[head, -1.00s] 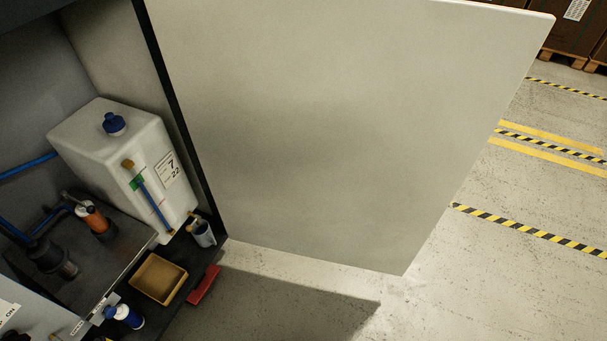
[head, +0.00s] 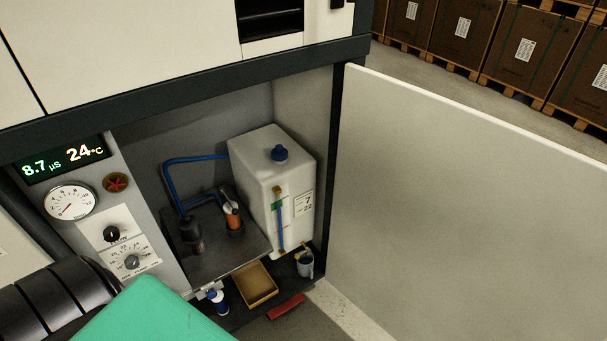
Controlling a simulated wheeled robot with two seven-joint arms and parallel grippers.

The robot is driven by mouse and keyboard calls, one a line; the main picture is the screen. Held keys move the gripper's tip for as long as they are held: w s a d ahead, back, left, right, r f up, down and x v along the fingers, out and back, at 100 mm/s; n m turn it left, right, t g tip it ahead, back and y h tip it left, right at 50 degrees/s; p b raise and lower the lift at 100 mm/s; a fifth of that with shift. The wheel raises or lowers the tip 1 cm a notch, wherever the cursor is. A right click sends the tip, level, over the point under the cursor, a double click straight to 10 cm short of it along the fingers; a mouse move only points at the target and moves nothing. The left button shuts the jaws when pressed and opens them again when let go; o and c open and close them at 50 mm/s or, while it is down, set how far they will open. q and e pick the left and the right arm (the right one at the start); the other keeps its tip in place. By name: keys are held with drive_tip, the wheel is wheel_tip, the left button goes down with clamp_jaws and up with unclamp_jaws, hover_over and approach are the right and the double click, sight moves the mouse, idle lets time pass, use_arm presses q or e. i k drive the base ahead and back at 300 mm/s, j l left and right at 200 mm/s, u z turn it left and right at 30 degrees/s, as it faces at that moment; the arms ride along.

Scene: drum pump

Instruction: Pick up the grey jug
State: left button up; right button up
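The grey jug (head: 305,264) is small and stands upright on the dark cabinet floor. It is at the front right corner, just below the white tank (head: 270,185) and near the cabinet's right edge. Neither of my grippers is in view, and nothing is holding the jug.
A tan tray (head: 255,285), a red object (head: 286,307) and a blue-and-white bottle (head: 218,301) are near the jug. A pump with an orange part (head: 235,219) and blue hoses stands left of the tank. The open white door (head: 450,210) bounds the right side.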

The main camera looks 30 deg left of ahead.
sight(307, 268)
drive_tip(key=u, duration=1)
